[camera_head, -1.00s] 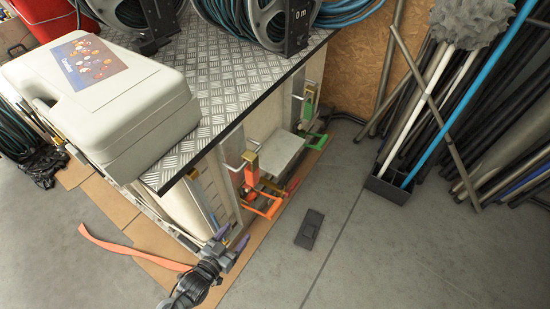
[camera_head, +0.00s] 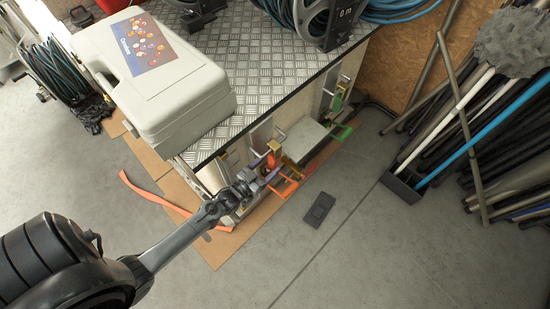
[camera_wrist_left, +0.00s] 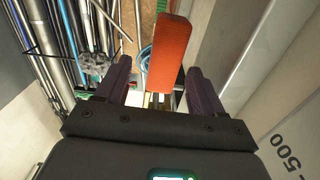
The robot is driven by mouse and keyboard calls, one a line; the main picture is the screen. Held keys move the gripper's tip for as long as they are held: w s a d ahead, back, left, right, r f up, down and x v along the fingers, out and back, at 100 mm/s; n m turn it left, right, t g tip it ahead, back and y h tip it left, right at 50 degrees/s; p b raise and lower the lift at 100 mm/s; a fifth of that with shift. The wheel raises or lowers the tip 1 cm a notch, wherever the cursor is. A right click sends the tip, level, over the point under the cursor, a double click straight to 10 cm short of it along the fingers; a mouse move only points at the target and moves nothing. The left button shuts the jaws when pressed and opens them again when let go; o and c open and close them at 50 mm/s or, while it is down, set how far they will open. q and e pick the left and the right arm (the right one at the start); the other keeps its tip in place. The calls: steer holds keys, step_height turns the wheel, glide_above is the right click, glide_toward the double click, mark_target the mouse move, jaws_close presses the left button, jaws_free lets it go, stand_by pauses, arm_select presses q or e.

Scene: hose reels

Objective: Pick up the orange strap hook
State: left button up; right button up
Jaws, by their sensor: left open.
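The orange strap hook (camera_head: 289,187) is at the lower side of the metal-topped bench, with an orange upright part (camera_head: 274,146) above it. My left gripper (camera_head: 266,177) is right beside it, coming from the left, and partly covers it. In the left wrist view an orange block-shaped part (camera_wrist_left: 170,55) stands between the two open purple fingers of my left gripper (camera_wrist_left: 160,85), nearer the right finger. The fingers do not visibly close on it. My right gripper is not in view.
The bench with a tread-plate top (camera_head: 265,85) carries a pale case (camera_head: 160,85) and hose reels (camera_head: 318,15). A green hook (camera_head: 340,132) hangs further right. Poles stand at right.

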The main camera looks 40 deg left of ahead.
mark_target(278, 156)
arm_select(q)
steer(key=shift+w, duration=0.45)
steer(key=shift+w+d+f+b, duration=0.1)
steer(key=shift+w+f+b, duration=0.1)
steer(key=shift+b, duration=0.1)
steer(key=shift+w+f+b, duration=0.15)
steer(key=shift+w+b, duration=0.15)
steer(key=shift+b, duration=0.05)
steer(key=w+b, duration=0.1)
steer(key=w, duration=0.2)
steer(key=shift+w+b, duration=0.25)
steer(key=shift+b, duration=0.15)
steer(key=shift+w, duration=0.4)
steer(key=shift+s, duration=0.1)
steer(key=shift+c, duration=0.6)
steer(key=c, duration=1.1)
steer(key=shift+r, duration=0.3)
